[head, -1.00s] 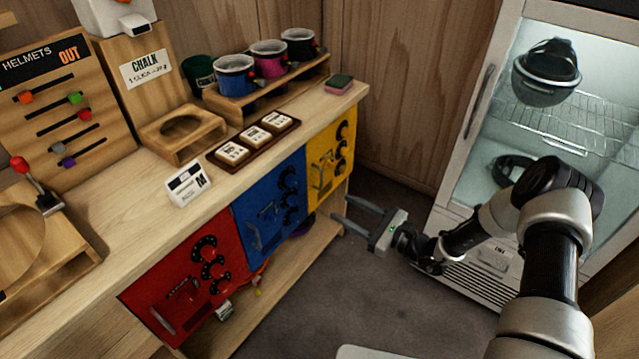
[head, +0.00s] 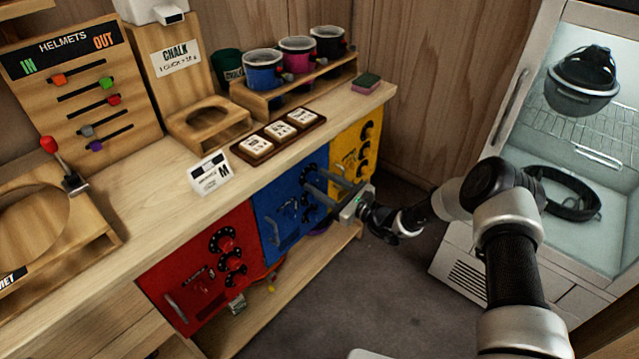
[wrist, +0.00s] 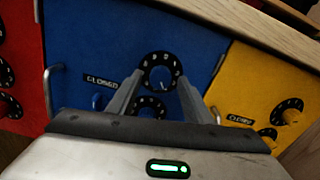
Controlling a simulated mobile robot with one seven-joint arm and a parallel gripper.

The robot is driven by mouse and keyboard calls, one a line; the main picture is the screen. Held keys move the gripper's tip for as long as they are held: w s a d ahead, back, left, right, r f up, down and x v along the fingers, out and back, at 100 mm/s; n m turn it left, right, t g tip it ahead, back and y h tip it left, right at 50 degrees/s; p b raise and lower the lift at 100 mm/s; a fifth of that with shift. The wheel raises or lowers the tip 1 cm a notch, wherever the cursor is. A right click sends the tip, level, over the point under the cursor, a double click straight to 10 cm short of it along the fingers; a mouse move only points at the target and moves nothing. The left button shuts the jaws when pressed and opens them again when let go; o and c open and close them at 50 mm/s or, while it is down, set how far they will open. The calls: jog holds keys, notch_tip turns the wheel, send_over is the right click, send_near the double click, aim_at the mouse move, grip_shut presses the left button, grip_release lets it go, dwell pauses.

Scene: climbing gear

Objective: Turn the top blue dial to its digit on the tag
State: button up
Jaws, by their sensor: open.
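The blue door (head: 268,205) is on the cabinet front, between the red and yellow doors. In the wrist view, its top blue-door dial (wrist: 160,69), black with white digits, sits between and just beyond my fingertips. A second black dial (wrist: 150,106) below it is partly covered by my gripper. My gripper (wrist: 161,82) is open, its fingers on either side of the top dial; contact cannot be told. In the head view my gripper (head: 308,178) partly hides the blue dials. Tags (head: 280,130) lie in a dark tray on the counter; their digits are too small to read.
The red door (head: 200,265) and yellow door (head: 355,145) flank the blue one, each with its own dials. The wooden counter overhangs above the doors. A glass-fronted cabinet (head: 570,175) stands at right. Floor (head: 340,290) in front is clear.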

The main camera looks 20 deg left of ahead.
jog(key=shift+w+a, duration=0.1)
jog(key=shift+a, duration=0.25)
jog(key=c, duration=1.1)
jog(key=shift+o, duration=0.2)
